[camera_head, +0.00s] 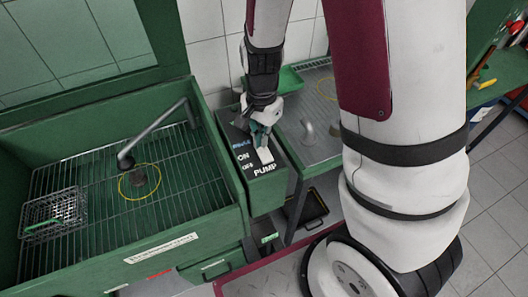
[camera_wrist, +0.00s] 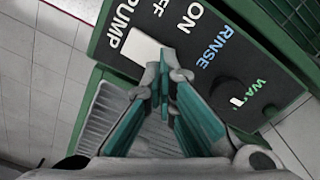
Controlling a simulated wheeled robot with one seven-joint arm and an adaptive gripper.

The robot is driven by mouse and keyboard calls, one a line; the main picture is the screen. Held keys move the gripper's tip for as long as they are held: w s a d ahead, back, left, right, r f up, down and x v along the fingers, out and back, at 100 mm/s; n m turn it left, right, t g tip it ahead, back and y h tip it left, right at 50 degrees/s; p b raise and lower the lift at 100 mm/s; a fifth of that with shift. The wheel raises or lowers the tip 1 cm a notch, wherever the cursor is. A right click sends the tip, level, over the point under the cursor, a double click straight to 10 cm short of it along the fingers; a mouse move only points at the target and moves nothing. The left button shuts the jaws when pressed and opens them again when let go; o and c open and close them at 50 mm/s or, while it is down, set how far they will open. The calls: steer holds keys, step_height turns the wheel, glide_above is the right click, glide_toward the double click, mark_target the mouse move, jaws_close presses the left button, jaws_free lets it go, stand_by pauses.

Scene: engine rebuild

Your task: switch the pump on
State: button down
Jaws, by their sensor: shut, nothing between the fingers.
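The pump switch is a pale flap (camera_head: 265,155) on the dark control panel (camera_head: 281,158), just above the word PUMP, with ON and OFF printed to its left. In the wrist view the pale switch (camera_wrist: 143,47) lies between the PUMP and OFF/ON lettering on the panel (camera_wrist: 265,95). My gripper (camera_head: 260,133) is over the panel, its tips at the upper end of the switch. In the wrist view my gripper (camera_wrist: 165,68) is shut and empty, its tips overlapping the switch's edge. I cannot tell whether they touch it. The tips hide part of the switch.
A green wash basin (camera_head: 105,262) with a wire rack, a spout (camera_head: 150,135) and a small wire basket (camera_head: 52,215) stands left of the panel. A dark round knob (camera_wrist: 226,90) sits near RINSE. A grey ridged drainboard (camera_head: 318,145) is to the right.

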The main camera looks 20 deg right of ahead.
steer(key=shift+f+b, duration=0.55)
steer(key=shift+f, duration=0.6)
stand_by(1.0)
steer(key=shift+r, duration=0.1)
steer(key=shift+r+p, duration=2.3)
steer(key=shift+r, duration=1.15)
step_height(320, 180, up, 16)
steer(key=n+t+y, duration=0.1)
steer(key=n+t, duration=0.1)
steer(key=n, duration=0.3)
glide_above(262, 149)
steer(key=s, duration=0.5)
steer(key=s+r+n+t+h, duration=0.1)
steer(key=s+r+n+t, duration=0.2)
steer(key=s+r+n, duration=0.4)
steer(key=s+r, duration=0.3)
steer(key=s, duration=0.3)
steer(key=shift+t, duration=0.3)
